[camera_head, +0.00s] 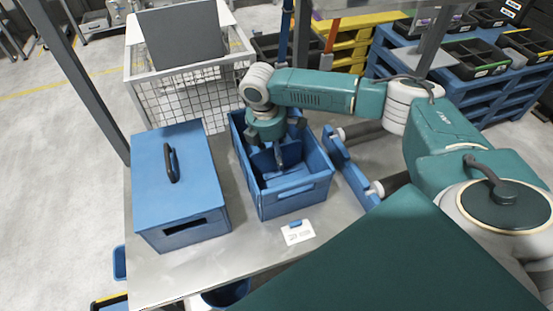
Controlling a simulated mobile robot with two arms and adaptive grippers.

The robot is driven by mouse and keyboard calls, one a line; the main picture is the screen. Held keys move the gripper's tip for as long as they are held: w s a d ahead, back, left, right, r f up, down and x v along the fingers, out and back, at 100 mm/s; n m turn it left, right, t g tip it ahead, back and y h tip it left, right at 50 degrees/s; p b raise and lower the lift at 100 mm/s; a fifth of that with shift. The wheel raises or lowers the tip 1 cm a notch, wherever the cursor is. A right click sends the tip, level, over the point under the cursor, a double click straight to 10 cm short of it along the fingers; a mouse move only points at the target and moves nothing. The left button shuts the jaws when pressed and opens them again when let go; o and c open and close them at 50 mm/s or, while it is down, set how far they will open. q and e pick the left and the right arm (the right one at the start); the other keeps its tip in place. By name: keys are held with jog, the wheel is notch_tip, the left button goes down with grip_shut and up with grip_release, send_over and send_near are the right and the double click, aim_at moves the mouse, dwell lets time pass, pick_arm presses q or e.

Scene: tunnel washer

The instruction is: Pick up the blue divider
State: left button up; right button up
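My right gripper (280,157) points down into an open blue bin (296,202) in the middle of the metal table. Its fingers are at a blue upright panel, likely the divider (263,161), inside the bin. The panel and the bin have nearly the same blue, so its edges are hard to make out. The gripper body hides part of the bin's inside. I cannot tell whether the fingers are open or closed on the panel. My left gripper is not in view.
A closed blue box (176,205) with a dark handle stands left of the bin. A white wire basket (186,98) stands behind. A white card (298,232) lies in front of the bin. Rollers with a blue rail (350,170) are to the right. The table's front left is bare.

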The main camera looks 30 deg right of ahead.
grip_shut()
jog(key=shift+r, duration=0.15)
